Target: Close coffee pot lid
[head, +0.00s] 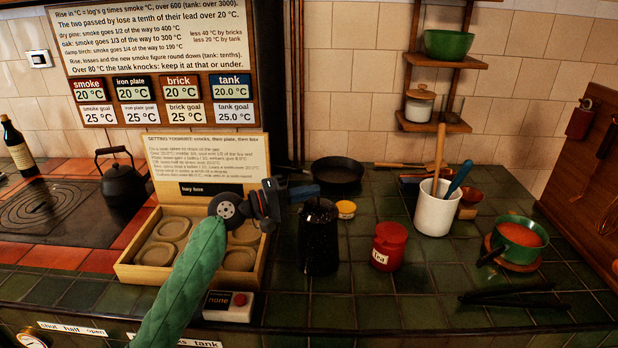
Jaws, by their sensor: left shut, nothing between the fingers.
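The coffee pot (319,243) is a dark, speckled, upright cylinder on the green tiles, right of the wooden tray. Its top looks dark, and I cannot make out clearly how its lid stands. My left gripper (304,192) reaches in over the tray from the lower left. Its fingers are shut with nothing between them, at the pot's upper left, close to the rim. I cannot tell whether they touch it. My right gripper is not in view.
A wooden tray (122,271) with round dishes stands left of the pot. A red tea tin (389,247), a yellow-topped tin (346,210) and a black pan (337,175) are near it. A white crock (436,214) and green pot (519,235) stand right. A kettle (123,184) is left.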

